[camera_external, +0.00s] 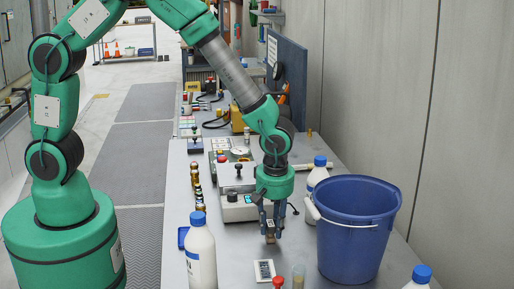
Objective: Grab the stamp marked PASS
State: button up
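My gripper (270,232) points straight down over the bench, between a white machine and a blue bucket. A small brownish object (270,239) shows between or just behind its fingertips. I cannot tell whether the fingers touch it. No PASS marking is readable at this size, so I cannot tell which thing is that stamp. A red-topped small object (278,282) stands at the front edge of view, with a tan-topped one (298,276) beside it. Both are partly cut off or too small to identify.
The blue bucket (352,240) stands close right of my gripper. A white bottle with blue cap (201,255) stands front left, another (317,178) behind the bucket. A small display device (264,270) lies in front. The white machine (238,207) is behind left. Bare bench (235,245) lies left of my gripper.

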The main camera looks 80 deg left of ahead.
aim_at(273, 222)
jog(key=shift+r, duration=0.15)
jog(key=shift+r, duration=0.65)
notch_tip(273, 222, up, 2)
jog(key=shift+r+p, duration=0.15)
jog(key=shift+p, duration=0.35)
jog(key=s+a+r+p, duration=0.1)
jog(key=s, duration=1.5)
jog(key=shift+a, duration=0.2)
